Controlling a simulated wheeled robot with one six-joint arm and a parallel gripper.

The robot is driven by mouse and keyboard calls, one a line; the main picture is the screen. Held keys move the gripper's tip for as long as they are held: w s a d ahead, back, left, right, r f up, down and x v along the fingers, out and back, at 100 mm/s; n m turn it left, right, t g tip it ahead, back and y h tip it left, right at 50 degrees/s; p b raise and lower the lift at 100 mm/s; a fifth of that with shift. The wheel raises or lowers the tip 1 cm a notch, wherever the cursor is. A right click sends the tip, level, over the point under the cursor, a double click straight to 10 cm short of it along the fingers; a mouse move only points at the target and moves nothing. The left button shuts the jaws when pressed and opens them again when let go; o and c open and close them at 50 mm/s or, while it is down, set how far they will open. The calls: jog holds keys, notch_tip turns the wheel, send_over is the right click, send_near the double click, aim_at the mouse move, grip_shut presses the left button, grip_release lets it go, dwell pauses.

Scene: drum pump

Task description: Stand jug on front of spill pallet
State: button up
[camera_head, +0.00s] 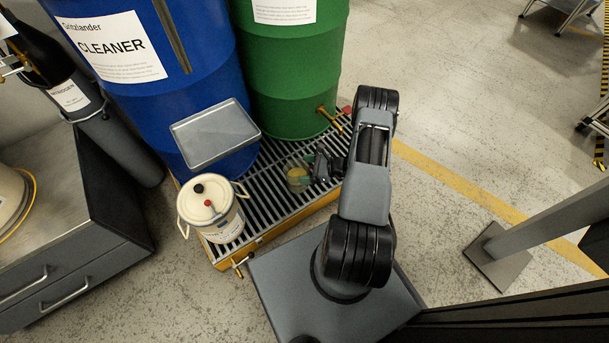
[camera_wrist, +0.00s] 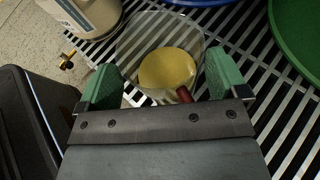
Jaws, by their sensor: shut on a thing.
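The clear jug (camera_head: 299,174) with yellow contents shows over the slatted grating at the front part of the spill pallet (camera_head: 281,227). In the wrist view the jug (camera_wrist: 130,48) is see-through, with a yellow round surface inside and a dark red piece at its near side. My gripper (camera_head: 313,168) is shut on the jug, one green finger on each side of it (camera_wrist: 158,85). The pallet's slats (camera_wrist: 255,130) show around and through the jug. Whether its base touches the slats I cannot tell.
A white can (camera_head: 222,222) with red and black caps stands on the pallet to the left. A blue drum (camera_head: 190,70) with a grey tray (camera_head: 215,134) and a green drum (camera_head: 295,75) with a brass tap (camera_head: 329,118) stand behind. A grey cabinet (camera_head: 70,240) is further left.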

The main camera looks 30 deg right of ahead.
jog(key=shift+w+a+f, duration=0.1)
jog(key=shift+w+f, duration=0.15)
jog(key=shift+f, duration=0.1)
jog(key=shift+w+f+b, duration=0.15)
jog(key=shift+f+b, duration=0.7)
jog(key=shift+f, duration=0.75)
jog(key=shift+f, duration=0.2)
jog(key=o, duration=1.4)
jog(key=shift+r, duration=0.1)
